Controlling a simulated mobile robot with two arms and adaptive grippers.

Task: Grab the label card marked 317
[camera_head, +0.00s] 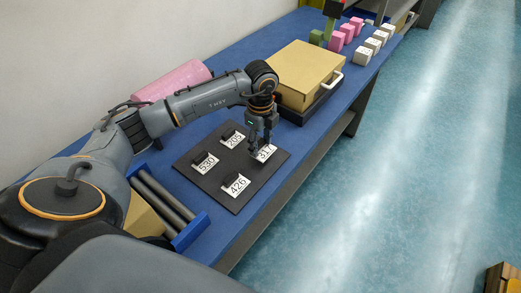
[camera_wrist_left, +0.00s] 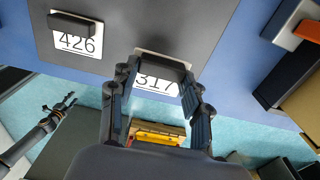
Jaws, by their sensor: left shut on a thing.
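The white label card marked 317 (camera_head: 266,153) lies at the far right of the dark board (camera_head: 222,198). My left gripper (camera_head: 258,150) comes down on it from above. In the left wrist view the card (camera_wrist_left: 157,86) shows between the two fingers of my left gripper (camera_wrist_left: 160,100), with its black grip block (camera_wrist_left: 160,66) at the top edge. The fingers are shut on the card's block; the exact contact is partly hidden. What seems to be my right gripper (camera_wrist_left: 62,106) shows small at the left in the wrist view, too small to read its state.
Cards 205 (camera_head: 234,138), 536 (camera_head: 207,166) and 426 (camera_head: 237,187) lie on the same board. A cardboard box (camera_head: 306,72) stands behind it, a pink roll (camera_head: 175,80) behind the arm, and a blue rack with dark bars (camera_head: 172,205) nearer. The table's edge is to the right.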

